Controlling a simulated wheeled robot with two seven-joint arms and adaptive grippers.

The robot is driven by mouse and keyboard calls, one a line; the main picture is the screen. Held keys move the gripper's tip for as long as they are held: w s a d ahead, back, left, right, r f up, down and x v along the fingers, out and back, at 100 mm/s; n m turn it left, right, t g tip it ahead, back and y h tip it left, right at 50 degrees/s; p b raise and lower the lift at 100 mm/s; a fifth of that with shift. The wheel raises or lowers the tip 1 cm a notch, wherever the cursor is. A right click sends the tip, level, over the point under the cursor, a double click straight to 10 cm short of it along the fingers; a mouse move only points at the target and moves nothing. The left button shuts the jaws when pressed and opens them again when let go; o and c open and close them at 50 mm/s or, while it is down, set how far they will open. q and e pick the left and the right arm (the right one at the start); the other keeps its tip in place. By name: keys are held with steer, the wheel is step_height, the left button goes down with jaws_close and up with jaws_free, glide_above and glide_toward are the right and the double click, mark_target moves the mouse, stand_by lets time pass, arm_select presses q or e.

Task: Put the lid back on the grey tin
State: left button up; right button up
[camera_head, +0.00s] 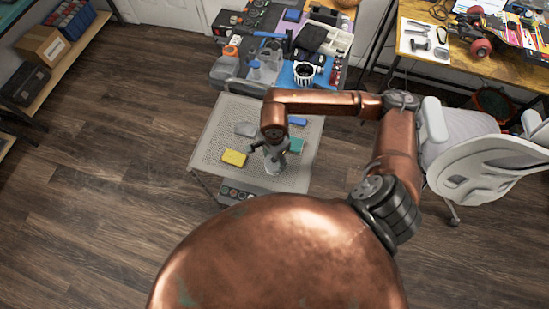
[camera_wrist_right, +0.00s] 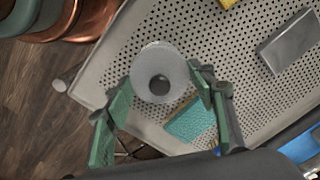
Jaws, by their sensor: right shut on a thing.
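My right gripper (camera_head: 272,150) is over the perforated board, pointing down. It is shut on a round grey thing with a dark round centre (camera_wrist_right: 148,62), which shows between the green finger pads of the gripper (camera_wrist_right: 160,86) in the right wrist view. I cannot tell whether this is the lid, the tin, or one on the other. In the head view a grey round body (camera_head: 272,166) shows just below the fingers, partly covered by them. My left gripper is not in view.
On the perforated board (camera_head: 215,150) lie a yellow block (camera_head: 234,158), a grey block (camera_head: 246,129), a teal block (camera_head: 296,145) and a blue block (camera_head: 297,121). A cluttered bench (camera_head: 228,68) stands beyond. A white chair (camera_head: 490,170) is at the right.

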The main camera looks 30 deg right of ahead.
steer(key=o, duration=1)
steer(key=shift+o, duration=0.7)
steer(key=o, duration=0.4)
steer(key=shift+c, duration=0.2)
steer(key=shift+r, duration=0.2)
steer(key=shift+r+p, duration=1.65)
steer(key=shift+r, duration=1.7)
steer(key=shift+c, duration=0.4)
